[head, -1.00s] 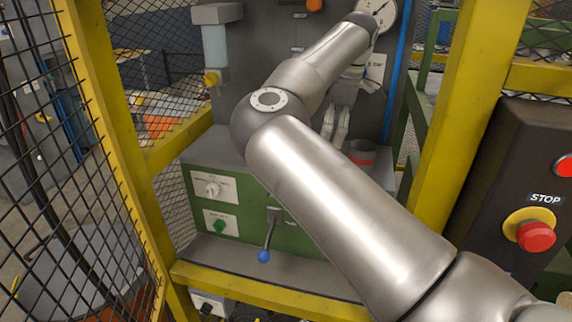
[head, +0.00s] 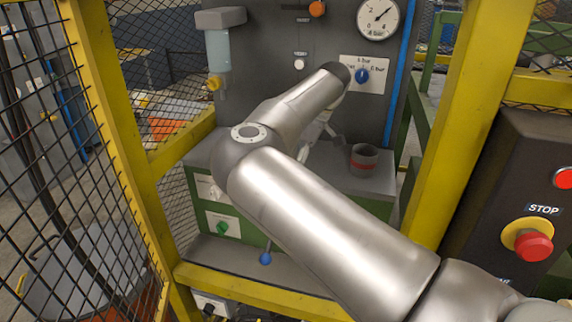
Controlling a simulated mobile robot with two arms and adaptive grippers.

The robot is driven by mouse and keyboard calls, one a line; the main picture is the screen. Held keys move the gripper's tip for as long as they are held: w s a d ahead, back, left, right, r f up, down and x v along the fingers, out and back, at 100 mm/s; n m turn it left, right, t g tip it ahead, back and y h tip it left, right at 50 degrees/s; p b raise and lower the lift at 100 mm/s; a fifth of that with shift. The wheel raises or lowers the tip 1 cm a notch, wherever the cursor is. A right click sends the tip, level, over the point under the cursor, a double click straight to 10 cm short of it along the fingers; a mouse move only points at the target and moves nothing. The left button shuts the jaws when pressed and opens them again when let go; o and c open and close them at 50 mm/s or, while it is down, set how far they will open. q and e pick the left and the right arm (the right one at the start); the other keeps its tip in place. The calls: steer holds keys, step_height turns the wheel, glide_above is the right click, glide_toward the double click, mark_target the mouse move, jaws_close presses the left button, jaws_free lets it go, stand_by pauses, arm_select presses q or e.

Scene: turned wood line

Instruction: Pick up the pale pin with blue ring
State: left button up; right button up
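I cannot make out a pale pin with a blue ring in the head view. My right arm comes in from the lower right and reaches over the green and grey machine (head: 372,186). My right gripper (head: 322,138) is low over the machine's grey top, mostly hidden behind my own forearm. Whether its fingers are open or shut, or hold anything, does not show. A dark cup with a red band (head: 364,160) stands on the machine top, right of the gripper. My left gripper is not in view.
Yellow frame posts (head: 478,110) and a yellow rail (head: 260,292) border the opening, with black mesh at left. A red stop button (head: 533,246) is at right. A gauge (head: 378,17) and blue knob (head: 362,76) sit on the back panel. A blue-tipped lever (head: 265,258) hangs in front.

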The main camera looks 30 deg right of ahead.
steer(key=shift+w+a+f, duration=0.1)
steer(key=shift+w+f, duration=0.05)
steer(key=shift+f, duration=0.2)
steer(key=c, duration=0.7)
